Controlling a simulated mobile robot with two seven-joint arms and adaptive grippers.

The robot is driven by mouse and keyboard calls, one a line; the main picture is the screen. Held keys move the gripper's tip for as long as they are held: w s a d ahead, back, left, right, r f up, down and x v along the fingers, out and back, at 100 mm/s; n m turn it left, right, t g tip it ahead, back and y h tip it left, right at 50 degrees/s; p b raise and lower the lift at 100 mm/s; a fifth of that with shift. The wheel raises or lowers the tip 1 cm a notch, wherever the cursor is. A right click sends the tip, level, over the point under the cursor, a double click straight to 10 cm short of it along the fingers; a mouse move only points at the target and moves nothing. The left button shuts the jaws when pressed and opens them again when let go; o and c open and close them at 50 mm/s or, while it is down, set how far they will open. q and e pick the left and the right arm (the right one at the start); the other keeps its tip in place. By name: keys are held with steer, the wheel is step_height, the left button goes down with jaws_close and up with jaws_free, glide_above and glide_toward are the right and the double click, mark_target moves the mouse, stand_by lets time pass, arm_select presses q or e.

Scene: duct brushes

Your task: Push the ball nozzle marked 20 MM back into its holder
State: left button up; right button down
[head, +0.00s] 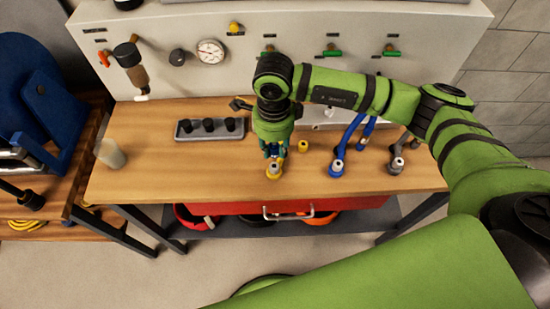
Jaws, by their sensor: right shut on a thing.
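My right gripper (275,151) points down over the wooden bench, its fingers shut on a small nozzle with a pale top and a yellow base (274,173). The fingers hide part of it, and I cannot tell whether it touches the bench top. A similar blue-based nozzle (337,170) and a grey one (396,166) stand to the right, each with a hose or arm behind it. The marking 20 MM is not readable on any of them, and I cannot make out which part is the holder. My left gripper is not in view.
A small yellow cylinder (303,146) stands just right of my gripper. A grey tray (181,137) with black knobs lies to the left, and a pale cup (111,154) stands at the bench's left end. The grey panel (300,60) with valves and a gauge rises behind. The front middle of the bench is clear.

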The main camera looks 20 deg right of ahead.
stand_by(0.3)
steer(key=shift+d+r+n+b, duration=0.15)
steer(key=shift+d+n+b, duration=0.1)
steer(key=shift+n, duration=0.35)
steer(key=shift+d+r+n+b, duration=0.1)
steer(key=shift+r+n+b, duration=0.1)
steer(key=shift+n, duration=0.4)
arm_select(q)
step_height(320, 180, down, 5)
steer(key=b, duration=0.4)
arm_select(e)
steer(key=s+d+r+n, duration=0.2)
steer(key=n, duration=0.7)
steer(key=s+d+r+n, duration=0.2)
steer(key=r+n, duration=0.1)
steer(key=n, duration=0.7)
steer(key=shift+d, duration=0.4)
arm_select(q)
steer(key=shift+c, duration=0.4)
arm_select(e)
steer(key=shift+r, duration=0.1)
